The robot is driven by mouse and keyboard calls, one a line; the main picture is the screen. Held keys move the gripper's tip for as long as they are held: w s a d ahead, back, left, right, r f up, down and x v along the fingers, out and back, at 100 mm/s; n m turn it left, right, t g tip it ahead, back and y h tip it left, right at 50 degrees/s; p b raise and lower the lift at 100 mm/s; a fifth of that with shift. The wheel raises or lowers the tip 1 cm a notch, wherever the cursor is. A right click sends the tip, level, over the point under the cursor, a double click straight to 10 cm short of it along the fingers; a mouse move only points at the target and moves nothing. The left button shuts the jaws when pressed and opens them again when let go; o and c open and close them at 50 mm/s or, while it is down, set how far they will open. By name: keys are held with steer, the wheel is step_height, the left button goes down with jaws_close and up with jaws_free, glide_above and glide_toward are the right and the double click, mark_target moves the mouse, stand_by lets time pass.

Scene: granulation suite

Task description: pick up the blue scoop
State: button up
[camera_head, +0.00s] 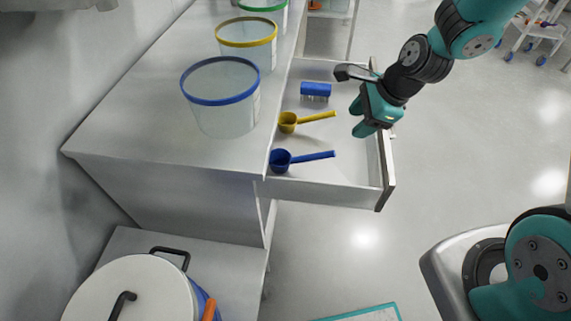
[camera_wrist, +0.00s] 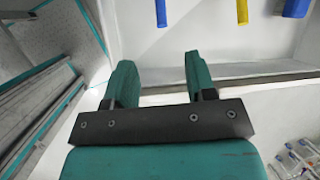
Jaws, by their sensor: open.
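The blue scoop (camera_head: 300,159) lies in the open drawer (camera_head: 335,198), near the drawer's front-left corner in the head view. Its bowl is at the left and its handle points right. In the wrist view only the end of the blue scoop's handle (camera_wrist: 161,12) shows at the top edge. My gripper (camera_head: 358,118) is above the right part of the drawer, to the right of and higher in the picture than the scoop. Its two teal fingers (camera_wrist: 158,75) are apart with nothing between them. The gripper does not touch the scoop.
A yellow scoop (camera_head: 305,120) and a blue brush (camera_head: 315,90) lie farther back in the drawer. Clear tubs with blue (camera_head: 225,115), yellow (camera_head: 247,50) and green rims stand on the counter (camera_head: 135,130) at left. A lidded drum (camera_head: 135,290) stands below.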

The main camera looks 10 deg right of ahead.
glide_toward(324, 153)
steer(key=shift+m, duration=0.3)
steer(key=x, duration=0.5)
steer(key=shift+f, duration=0.15)
steer(key=shift+x, duration=3.15)
jaws_close()
